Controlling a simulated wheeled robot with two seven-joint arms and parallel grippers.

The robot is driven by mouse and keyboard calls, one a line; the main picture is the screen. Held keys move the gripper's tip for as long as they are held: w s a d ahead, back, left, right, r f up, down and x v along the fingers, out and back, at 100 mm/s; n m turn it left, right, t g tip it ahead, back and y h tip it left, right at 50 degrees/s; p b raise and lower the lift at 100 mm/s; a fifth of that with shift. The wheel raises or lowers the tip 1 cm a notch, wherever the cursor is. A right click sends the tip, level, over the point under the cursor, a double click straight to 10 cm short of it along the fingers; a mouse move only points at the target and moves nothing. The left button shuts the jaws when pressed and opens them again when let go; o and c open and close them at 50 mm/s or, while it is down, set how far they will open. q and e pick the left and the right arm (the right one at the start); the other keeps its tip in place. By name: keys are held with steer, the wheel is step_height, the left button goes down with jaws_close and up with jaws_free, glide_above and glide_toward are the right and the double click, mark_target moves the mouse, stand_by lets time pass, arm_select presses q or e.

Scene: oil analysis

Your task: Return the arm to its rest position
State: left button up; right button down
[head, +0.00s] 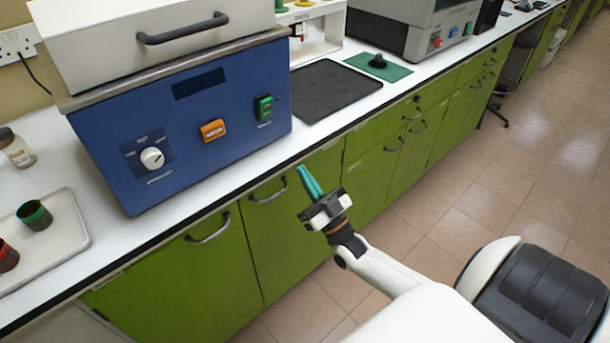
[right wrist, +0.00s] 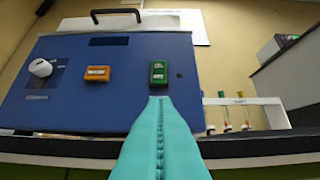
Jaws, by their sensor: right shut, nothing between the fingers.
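My right gripper (head: 309,182) has teal fingers and is in front of the green cabinets, below the bench edge and apart from it. Its fingers are pressed together with nothing between them, as the right wrist view (right wrist: 160,105) also shows. The blue machine (head: 190,115) with a white lid (head: 110,40) stands on the bench beyond it. The machine has a white knob (head: 152,158), an orange switch (head: 213,130) and a green switch (head: 264,107). In the right wrist view the fingertips overlap the area just below the green switch (right wrist: 159,71). My left gripper is not in view.
A black mat (head: 335,88) lies on the bench right of the machine. A white rack (head: 318,30) stands behind it. A tray (head: 75,225) with green and red cups is at the left. Cabinet handles (head: 268,190) stick out nearby. The floor (head: 480,205) at right is clear.

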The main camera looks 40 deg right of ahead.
step_height(320, 180, down, 18)
steer(key=r+g+h+p, duration=0.1)
steer(key=g+p, duration=0.1)
steer(key=g, duration=0.4)
steer(key=s+a+f+g+p, duration=0.15)
steer(key=s+f+g, duration=0.25)
steer(key=f, duration=0.5)
steer(key=s+a+f+g+b, duration=0.1)
steer(key=s+a+f+g, duration=0.15)
steer(key=s+f, duration=0.45)
steer(key=s+a+f+g, duration=0.1)
steer(key=s+f+g, duration=0.3)
steer(key=s, duration=0.5)
steer(key=s+a+f+n+g+p, duration=0.1)
steer(key=s+a+f+g, duration=0.1)
steer(key=s+f+g, duration=0.2)
steer(key=s+a+f+g+h+p, duration=0.1)
steer(key=s+f+g, duration=0.3)
steer(key=s+f, duration=0.5)
steer(key=s+a, duration=0.1)
steer(key=s, duration=0.5)
steer(key=shift+s+f, duration=0.15)
steer(key=shift+f, duration=0.15)
steer(key=shift+a, duration=0.1)
